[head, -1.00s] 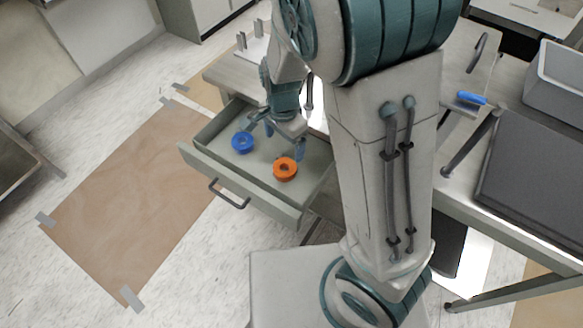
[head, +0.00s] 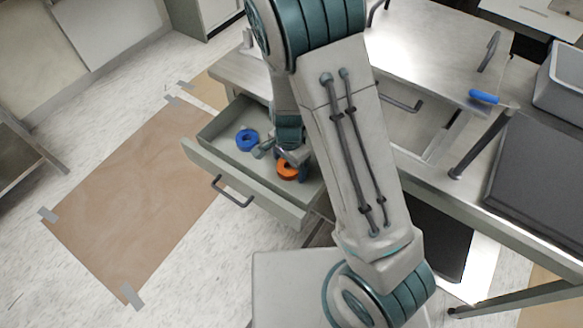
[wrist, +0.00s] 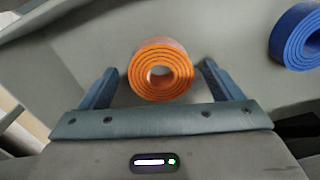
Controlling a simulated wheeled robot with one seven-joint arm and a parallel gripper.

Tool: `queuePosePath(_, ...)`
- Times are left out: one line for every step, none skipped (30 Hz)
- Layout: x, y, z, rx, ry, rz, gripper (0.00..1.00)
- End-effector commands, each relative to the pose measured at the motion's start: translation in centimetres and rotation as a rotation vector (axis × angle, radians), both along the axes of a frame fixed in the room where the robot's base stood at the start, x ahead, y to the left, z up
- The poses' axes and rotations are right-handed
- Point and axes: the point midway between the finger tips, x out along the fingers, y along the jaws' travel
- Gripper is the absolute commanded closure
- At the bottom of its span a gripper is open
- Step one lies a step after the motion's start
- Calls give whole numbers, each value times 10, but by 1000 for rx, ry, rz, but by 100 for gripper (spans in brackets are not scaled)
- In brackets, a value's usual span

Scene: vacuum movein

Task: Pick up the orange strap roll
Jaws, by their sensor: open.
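The orange strap roll (head: 288,171) lies in the open drawer (head: 262,190), toward its right end. In the wrist view the orange roll (wrist: 160,70) shows its coiled face and round centre hole, between my two blue fingers. My gripper (wrist: 160,82) is open, with a finger on either side of the roll and visible gaps between them. In the head view my gripper (head: 283,163) is over the roll and hides part of it. A blue strap roll (head: 247,140) lies to the left in the same drawer; it also shows at the wrist view's upper right (wrist: 298,36).
The drawer's front panel and handle (head: 232,192) face the floor. The workbench (head: 435,50) rises right of the drawer, with a blue-handled tool (head: 484,97) and a grey bin (head: 562,80). Brown paper (head: 135,200) is taped to the open floor at left.

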Motion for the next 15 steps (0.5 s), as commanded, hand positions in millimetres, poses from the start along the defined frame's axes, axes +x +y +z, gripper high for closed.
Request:
queuePosePath(0,0,-1,0,0,0,14)
queuePosePath(0,0,-1,0,0,0,14)
queuePosePath(0,0,0,1,-1,0,14)
queuePosePath(0,0,0,1,-1,0,14)
queuePosePath(0,0,0,0,0,0,14)
queuePosePath(0,0,0,0,0,0,17)
queuePosePath(0,0,0,0,0,0,26)
queuePosePath(0,0,0,0,0,0,34)
queuePosePath(0,0,0,0,0,0,45)
queuePosePath(0,0,0,0,0,0,53)
queuePosePath(0,0,0,0,0,0,62)
queuePosePath(0,0,0,0,0,0,65)
queuePosePath(0,0,0,0,0,0,66)
queuePosePath(0,0,0,0,0,0,66)
queuePosePath(0,0,0,0,0,0,66)
